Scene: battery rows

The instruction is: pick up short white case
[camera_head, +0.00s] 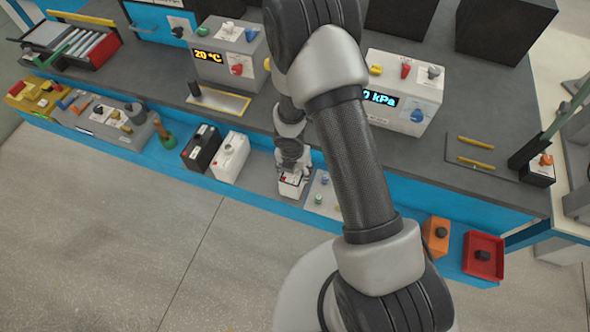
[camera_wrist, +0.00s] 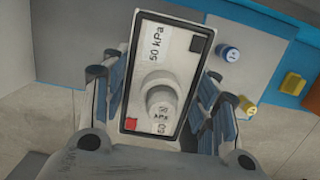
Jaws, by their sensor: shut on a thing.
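The short white case (camera_head: 291,187) is at the front ledge of the bench, under the end of my arm. In the wrist view the white case (camera_wrist: 175,72) fills the middle, with a dark rim, a "50 kPa" label, a round pale knob, a red square and a black square. My gripper (camera_wrist: 164,82) has its blue-padded fingers closed against the case's two long sides. In the head view my gripper (camera_head: 293,168) comes down on the case from above and partly hides it. I cannot tell whether the case touches the ledge.
To its left on the ledge stand another white case (camera_head: 230,158) and a black case (camera_head: 201,148). Close on the right is a pale panel with coloured knobs (camera_head: 323,197). A red tray (camera_head: 483,256) and an orange block (camera_head: 436,236) lie further right. The floor in front is clear.

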